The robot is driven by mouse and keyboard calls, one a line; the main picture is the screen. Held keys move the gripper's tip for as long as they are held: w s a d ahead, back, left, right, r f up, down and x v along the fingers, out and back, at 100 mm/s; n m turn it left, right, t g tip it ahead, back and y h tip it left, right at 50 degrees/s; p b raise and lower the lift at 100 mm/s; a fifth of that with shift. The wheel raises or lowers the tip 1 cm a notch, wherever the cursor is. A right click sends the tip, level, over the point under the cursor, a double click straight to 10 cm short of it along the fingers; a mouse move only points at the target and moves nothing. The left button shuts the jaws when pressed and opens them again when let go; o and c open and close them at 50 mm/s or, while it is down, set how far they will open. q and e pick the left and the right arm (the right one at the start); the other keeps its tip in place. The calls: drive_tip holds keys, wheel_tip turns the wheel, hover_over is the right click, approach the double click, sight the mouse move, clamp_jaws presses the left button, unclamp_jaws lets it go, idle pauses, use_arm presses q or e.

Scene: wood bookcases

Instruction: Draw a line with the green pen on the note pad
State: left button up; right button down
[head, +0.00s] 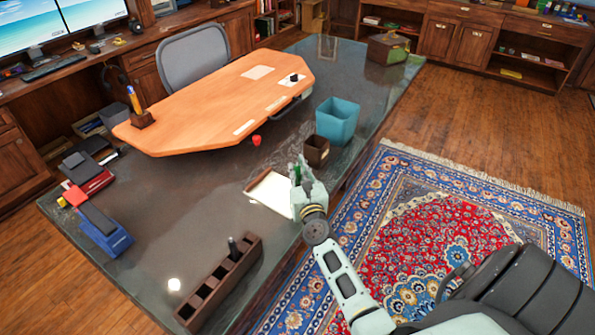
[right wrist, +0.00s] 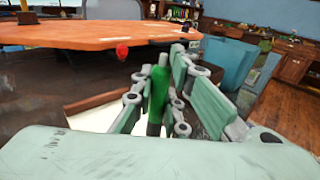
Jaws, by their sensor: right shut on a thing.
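The green pen (right wrist: 158,92) stands roughly upright between the fingers of my right gripper (right wrist: 163,95) in the right wrist view. In the head view my right gripper (head: 301,175) is over the near edge of the dark desk, just right of the note pad, and is shut on the pen. The white note pad (head: 270,190) lies on the desk in a brown holder; its right side is partly hidden by the gripper. It also shows in the right wrist view (right wrist: 93,117), left of the pen. Whether the pen's tip touches the pad cannot be told. My left gripper is not in view.
A small brown cup (head: 317,151) and a teal bin (head: 338,121) stand just beyond the gripper. An orange raised desktop (head: 215,105) overhangs the far side. A brown compartment organizer (head: 219,283) stands at the near left. The desk between organizer and pad is clear.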

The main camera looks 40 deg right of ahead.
drive_tip(key=shift+r+p, duration=2.75)
drive_tip(key=shift+r, duration=0.65)
